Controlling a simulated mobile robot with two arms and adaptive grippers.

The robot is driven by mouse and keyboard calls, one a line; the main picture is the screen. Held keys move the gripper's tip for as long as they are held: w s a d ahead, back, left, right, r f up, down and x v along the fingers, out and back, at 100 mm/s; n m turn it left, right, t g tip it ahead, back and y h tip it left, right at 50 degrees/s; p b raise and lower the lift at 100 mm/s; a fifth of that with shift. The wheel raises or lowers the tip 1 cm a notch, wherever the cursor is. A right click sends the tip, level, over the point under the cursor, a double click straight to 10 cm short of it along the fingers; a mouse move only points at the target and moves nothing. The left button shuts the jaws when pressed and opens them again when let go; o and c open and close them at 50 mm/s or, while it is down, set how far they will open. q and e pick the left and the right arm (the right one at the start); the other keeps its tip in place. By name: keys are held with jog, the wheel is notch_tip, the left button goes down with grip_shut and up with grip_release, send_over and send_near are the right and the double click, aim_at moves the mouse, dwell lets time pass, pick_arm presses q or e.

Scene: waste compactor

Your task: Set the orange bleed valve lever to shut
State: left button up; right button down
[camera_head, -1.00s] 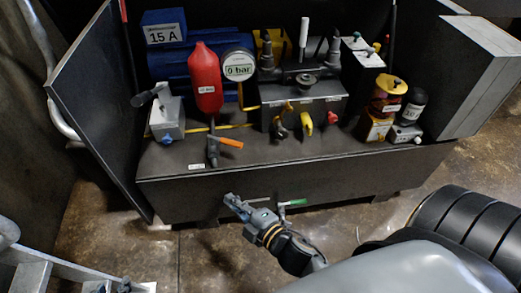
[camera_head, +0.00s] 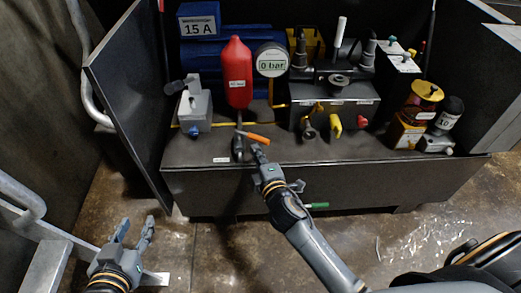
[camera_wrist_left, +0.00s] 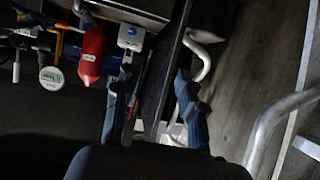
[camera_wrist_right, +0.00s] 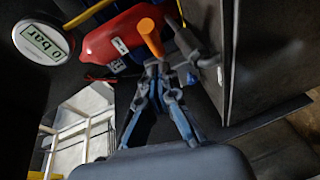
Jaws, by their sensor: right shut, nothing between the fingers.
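The orange bleed valve lever (camera_head: 254,137) sits on a grey valve below the red accumulator (camera_head: 238,75), in the head view. It points to the right and slightly down. My right gripper (camera_head: 257,150) is at the lever's free end, its fingers shut and empty. In the right wrist view the orange lever (camera_wrist_right: 150,37) stands just beyond the closed fingertips (camera_wrist_right: 158,68); I cannot tell whether they touch. My left gripper (camera_head: 134,230) is open and empty above the floor at the lower left. Its spread fingers also show in the left wrist view (camera_wrist_left: 153,100).
A gauge (camera_head: 272,60) reads 0 bar beside the red accumulator. A grey switch box (camera_head: 195,110) stands to the left, and a manifold with small knobs (camera_head: 335,105) to the right. A dark panel (camera_head: 130,90) bounds the left.

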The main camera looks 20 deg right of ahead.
aim_at(267, 140)
pick_arm(q)
jog(key=shift+w+d+r+t, duration=0.15)
jog(key=shift+w+r+t, duration=0.1)
jog(key=shift+r, duration=0.2)
jog(key=shift+w+d+r+t, duration=0.1)
jog(key=shift+w+r+t, duration=0.15)
jog(key=shift+r, duration=0.15)
pick_arm(e)
jog(key=shift+w+d+f, duration=0.25)
jog(key=shift+w+d, duration=0.55)
jog(key=shift+d, duration=0.05)
